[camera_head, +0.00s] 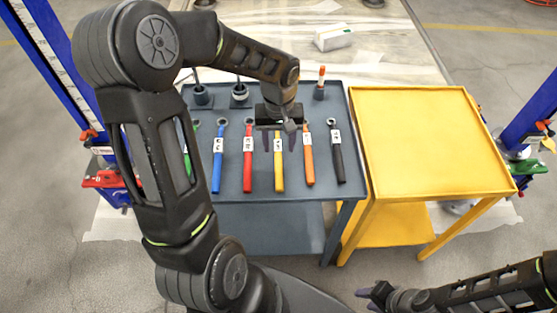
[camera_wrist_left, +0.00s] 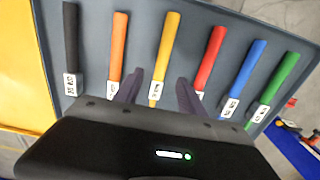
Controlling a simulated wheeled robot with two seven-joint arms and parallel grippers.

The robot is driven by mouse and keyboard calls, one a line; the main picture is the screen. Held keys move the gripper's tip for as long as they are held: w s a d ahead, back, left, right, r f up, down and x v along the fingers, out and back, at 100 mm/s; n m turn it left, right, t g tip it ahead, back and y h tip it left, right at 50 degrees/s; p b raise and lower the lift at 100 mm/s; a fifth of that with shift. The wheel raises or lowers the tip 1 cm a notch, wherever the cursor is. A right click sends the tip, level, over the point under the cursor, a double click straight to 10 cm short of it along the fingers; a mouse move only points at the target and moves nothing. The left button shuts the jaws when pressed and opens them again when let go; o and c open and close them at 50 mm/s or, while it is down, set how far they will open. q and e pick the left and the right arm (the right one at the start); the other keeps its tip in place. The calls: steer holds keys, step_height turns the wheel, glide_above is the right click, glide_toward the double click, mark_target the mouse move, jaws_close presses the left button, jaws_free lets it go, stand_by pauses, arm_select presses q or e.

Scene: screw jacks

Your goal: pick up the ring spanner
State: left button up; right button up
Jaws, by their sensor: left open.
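Several spanners with coloured handles and white labels lie in a row on the grey table: green (camera_head: 188,160), blue (camera_head: 217,165), red (camera_head: 248,165), yellow (camera_head: 279,170), orange (camera_head: 309,160) and black (camera_head: 337,158). The labels are too small to read, so I cannot tell which is the ring spanner. My left gripper (camera_head: 279,141) is open above the yellow spanner's head end. In the left wrist view its fingers (camera_wrist_left: 158,90) stand on either side of the yellow spanner (camera_wrist_left: 164,58), whose head is hidden. My right gripper (camera_head: 375,292) is low at the right, apart from both tables.
A yellow table (camera_head: 430,140) with a bare top stands right of the grey table (camera_head: 230,203). Dark holders (camera_head: 240,97) and an orange-handled tool (camera_head: 321,80) stand along the grey table's back. Blue jack columns (camera_head: 530,115) flank both sides. A white box (camera_head: 333,39) lies behind.

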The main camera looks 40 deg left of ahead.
mark_target(278, 159)
arm_select(q)
steer(key=shift+s+f+p, duration=0.1)
steer(key=shift+f+p, duration=0.25)
steer(key=shift+f, duration=2.3)
jaws_close()
steer(key=shift+r, duration=0.1)
